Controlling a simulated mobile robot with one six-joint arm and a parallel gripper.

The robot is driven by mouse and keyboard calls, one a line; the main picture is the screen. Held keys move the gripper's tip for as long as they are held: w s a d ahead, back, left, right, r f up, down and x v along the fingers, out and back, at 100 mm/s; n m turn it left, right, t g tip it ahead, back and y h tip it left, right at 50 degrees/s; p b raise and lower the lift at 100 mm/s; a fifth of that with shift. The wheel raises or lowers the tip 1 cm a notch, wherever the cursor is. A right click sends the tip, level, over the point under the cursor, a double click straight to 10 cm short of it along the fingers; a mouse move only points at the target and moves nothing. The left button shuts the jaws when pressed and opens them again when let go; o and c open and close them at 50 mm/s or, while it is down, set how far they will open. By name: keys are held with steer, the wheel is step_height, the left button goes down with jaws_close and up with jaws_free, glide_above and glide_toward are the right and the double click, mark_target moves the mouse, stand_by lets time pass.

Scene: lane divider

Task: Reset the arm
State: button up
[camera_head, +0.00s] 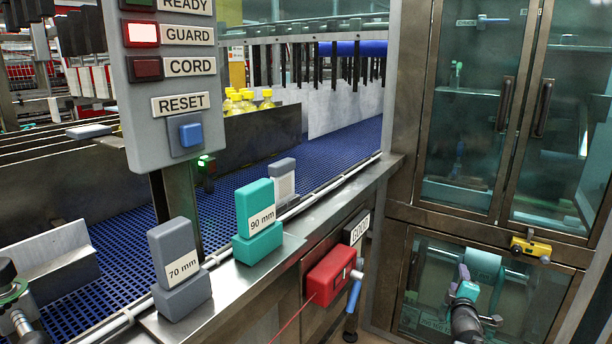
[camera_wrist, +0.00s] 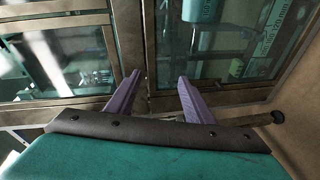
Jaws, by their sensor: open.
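My gripper (camera_head: 461,275) is at the lower right in the head view, in front of the lower glass door of the cabinet. In the wrist view my gripper (camera_wrist: 160,77) shows two purple fingers spread apart with nothing between them, above a dark bar and a teal body. The fingers point toward the framed glass doors (camera_wrist: 62,48); whether they touch is not clear. My arm (camera_head: 466,322) comes up from the bottom edge. A panel at the left has a blue button (camera_head: 190,134) under the label RESET; the gripper is far from it.
The GUARD lamp (camera_head: 142,34) is lit. Grey 70 mm (camera_head: 180,270) and teal 90 mm (camera_head: 257,222) blocks stand on the ledge beside the blue conveyor (camera_head: 335,150). A red box (camera_head: 328,275) is on the front. A yellow latch (camera_head: 530,248) sits on the cabinet frame.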

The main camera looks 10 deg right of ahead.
steer(key=s+a+f+g+y+p, duration=0.15)
steer(key=a+f+p, duration=0.25)
steer(key=a+f, duration=0.6)
steer(key=s+a+f+g+y+p, duration=0.1)
steer(key=a+f+g+y+p, duration=0.25)
steer(key=a+f, duration=0.65)
steer(key=s+a+f+m+g+p, duration=0.25)
steer(key=s+a+f, duration=0.2)
steer(key=s, duration=0.25)
steer(key=s+a+f+m+g+y+p, duration=0.1)
steer(key=s+a+f+g, duration=0.2)
steer(key=s+a, duration=0.35)
steer(key=s+a+f+m+g+p, duration=0.15)
steer(key=s+a+f, duration=0.25)
steer(key=s, duration=0.4)
steer(key=s+a+m+g+y, duration=0.1)
steer(key=s+g, duration=0.3)
steer(key=s, duration=0.5)
steer(key=s+a+m+g+y, duration=0.1)
steer(key=s+a+m+g, duration=0.2)
steer(key=s, duration=0.6)
steer(key=shift+a+m+g+p, duration=0.35)
steer(key=shift+a+m+g, duration=0.05)
steer(key=shift+a+m, duration=0.2)
steer(key=shift+r, duration=0.1)
